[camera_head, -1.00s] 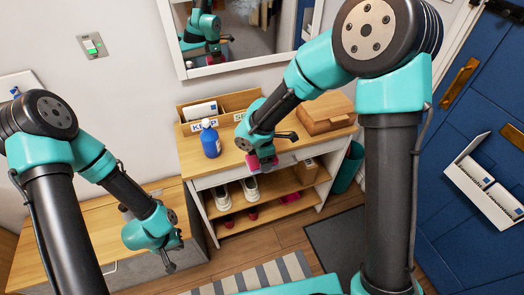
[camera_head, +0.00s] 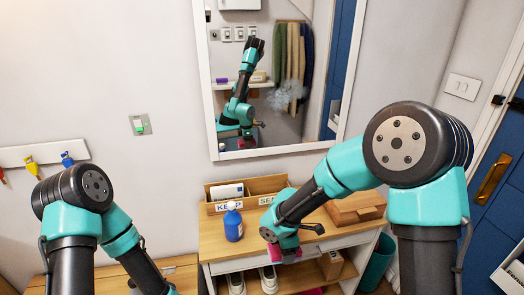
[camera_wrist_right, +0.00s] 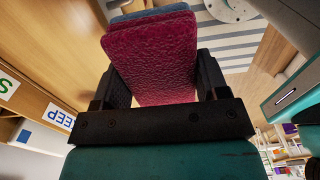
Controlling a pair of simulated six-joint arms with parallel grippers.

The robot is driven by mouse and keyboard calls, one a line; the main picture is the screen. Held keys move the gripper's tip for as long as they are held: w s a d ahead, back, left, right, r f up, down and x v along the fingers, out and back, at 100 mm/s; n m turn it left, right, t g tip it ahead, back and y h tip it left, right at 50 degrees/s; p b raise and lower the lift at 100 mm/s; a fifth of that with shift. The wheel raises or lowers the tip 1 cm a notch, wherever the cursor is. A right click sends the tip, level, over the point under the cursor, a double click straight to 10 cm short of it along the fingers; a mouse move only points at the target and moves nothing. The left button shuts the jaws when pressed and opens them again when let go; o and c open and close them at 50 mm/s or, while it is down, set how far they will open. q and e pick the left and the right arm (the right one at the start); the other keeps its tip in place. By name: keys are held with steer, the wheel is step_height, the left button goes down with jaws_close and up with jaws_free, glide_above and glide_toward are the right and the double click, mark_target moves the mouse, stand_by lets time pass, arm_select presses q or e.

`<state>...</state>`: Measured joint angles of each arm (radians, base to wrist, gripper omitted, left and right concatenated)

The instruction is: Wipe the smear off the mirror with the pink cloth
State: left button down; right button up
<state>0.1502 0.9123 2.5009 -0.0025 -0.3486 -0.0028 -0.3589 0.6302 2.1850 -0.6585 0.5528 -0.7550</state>
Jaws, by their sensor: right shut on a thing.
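The mirror (camera_head: 214,128) hangs on the wall in a white frame. A whitish, cloudy smear (camera_head: 288,94) shows on the right half of its glass. My right gripper (camera_head: 287,252) is low over the front edge of the console table, below the mirror and apart from it. It is shut on the pink cloth (camera_wrist_right: 150,55), which shows as a thick pad between both fingers in the right wrist view, with a blue layer behind it. In the head view only a little of the pink cloth (camera_head: 273,250) shows. My left gripper is below the picture edge.
The console table (camera_head: 212,250) holds a blue bottle (camera_head: 233,224), a wooden letter rack (camera_head: 264,186) marked KEEP and a wooden box (camera_head: 356,208) below the mirror. Shoes stand on its lower shelf. A key rack (camera_head: 40,152) and switch (camera_head: 139,124) are on the left wall.

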steer(key=shift+w+d+r+m, duration=0.15)
steer(key=shift+w+d+m, duration=0.2)
steer(key=shift+m, duration=0.35)
steer(key=w+d+r+m, duration=0.2)
steer(key=d+m, duration=0.3)
steer(key=m, duration=0.5)
steer(key=w+d+r+m, duration=0.3)
steer(key=w+d+m, duration=0.2)
steer(key=m, duration=0.6)
steer(key=shift+w+m, duration=0.2)
steer(key=shift+m, duration=0.1)
